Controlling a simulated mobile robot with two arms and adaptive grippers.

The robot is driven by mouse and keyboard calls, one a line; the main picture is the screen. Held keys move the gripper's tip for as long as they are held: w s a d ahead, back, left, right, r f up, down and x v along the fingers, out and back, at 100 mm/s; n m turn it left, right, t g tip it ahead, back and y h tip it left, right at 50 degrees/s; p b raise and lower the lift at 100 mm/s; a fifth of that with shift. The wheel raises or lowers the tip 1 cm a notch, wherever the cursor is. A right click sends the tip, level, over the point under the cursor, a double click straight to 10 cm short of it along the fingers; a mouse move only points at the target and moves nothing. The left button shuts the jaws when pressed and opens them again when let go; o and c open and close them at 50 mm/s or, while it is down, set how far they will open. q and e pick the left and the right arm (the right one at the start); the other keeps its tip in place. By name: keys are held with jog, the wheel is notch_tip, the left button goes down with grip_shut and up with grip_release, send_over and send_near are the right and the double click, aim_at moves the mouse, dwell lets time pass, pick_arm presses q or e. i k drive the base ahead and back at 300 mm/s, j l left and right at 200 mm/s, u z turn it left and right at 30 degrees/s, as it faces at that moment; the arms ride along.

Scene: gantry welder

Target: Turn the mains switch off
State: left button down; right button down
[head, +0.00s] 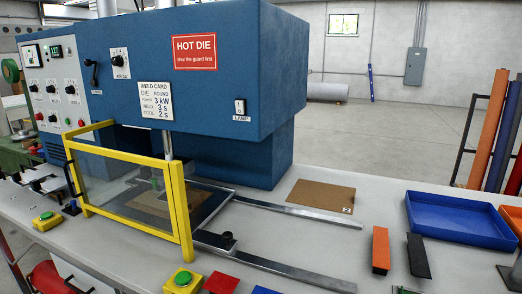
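The blue welder (200,70) stands on a grey bench. Its pale control panel (58,85) at the left carries meters, several black knobs and small coloured buttons or lamps; the lettering is too small to read. A black lever-like handle (93,73) sits on the blue front just right of this panel. A white rocker switch (240,107) labelled LAMP is at the right of the front. I cannot tell for certain which control is the mains switch, or its position. Neither of my grippers can be made out.
A yellow-framed clear guard (181,215) stands before the press. Green push buttons on yellow boxes are at the front (183,281) and left (47,221). Metal rails (290,212) run rightward. A blue tray (458,222) and orange block (380,250) lie right.

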aim_at(38, 116)
jog(key=u, duration=1.25)
jog(key=i+j+z, duration=0.15)
jog(key=z, duration=0.6)
jog(key=i+j+z, duration=0.2)
jog(key=j, duration=0.3)
jog(key=i+j+z, duration=0.25)
jog(key=j, duration=0.3)
jog(key=j+z, duration=0.2)
jog(key=j, duration=0.3)
jog(key=i+j+z, duration=0.2)
jog(key=j, duration=0.4)
jog(key=k, duration=0.1)
